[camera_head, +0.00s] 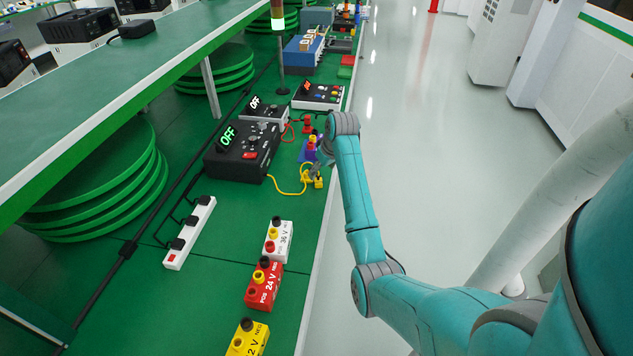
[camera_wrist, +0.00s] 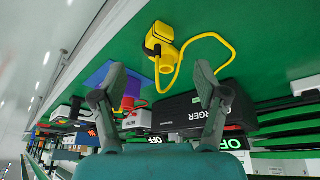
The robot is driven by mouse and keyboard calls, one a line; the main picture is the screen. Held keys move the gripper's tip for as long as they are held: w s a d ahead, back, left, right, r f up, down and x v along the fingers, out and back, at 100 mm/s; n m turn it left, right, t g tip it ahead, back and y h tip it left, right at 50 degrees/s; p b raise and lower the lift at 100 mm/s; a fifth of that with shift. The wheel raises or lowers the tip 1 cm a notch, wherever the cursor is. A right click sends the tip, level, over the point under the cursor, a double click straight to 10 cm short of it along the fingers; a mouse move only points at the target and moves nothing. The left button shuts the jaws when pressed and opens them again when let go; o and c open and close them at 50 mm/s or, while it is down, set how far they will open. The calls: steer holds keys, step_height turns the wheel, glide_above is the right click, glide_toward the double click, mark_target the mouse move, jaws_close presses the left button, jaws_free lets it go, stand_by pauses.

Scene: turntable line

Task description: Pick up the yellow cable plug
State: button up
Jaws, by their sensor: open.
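The yellow cable plug (camera_head: 318,183) lies on the green bench near its right edge, with a yellow cable (camera_head: 283,191) looping from it to a black charger box (camera_head: 231,158). In the wrist view the plug (camera_wrist: 160,39) is at upper middle, a yellow block with a dark part on its left side, and its cable (camera_wrist: 234,52) curves to the right. My gripper (camera_wrist: 158,82) is open and empty, its two fingers spread apart. The plug appears beyond the fingertips, not between them. In the head view my gripper (camera_head: 322,168) is close to the plug, partly hidden by my arm.
A blue block (camera_head: 307,153) with coloured parts and a red plug (camera_head: 307,125) stand just behind. White (camera_head: 279,243), red (camera_head: 265,288) and yellow (camera_head: 249,340) voltage blocks stand nearer. A power strip (camera_head: 190,233) lies left. Bare bench surrounds the plug's near side.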

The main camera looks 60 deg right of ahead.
mark_target(318, 177)
steer(key=shift+x, duration=3)
steer(key=shift+d, duration=0.1)
jaws_close()
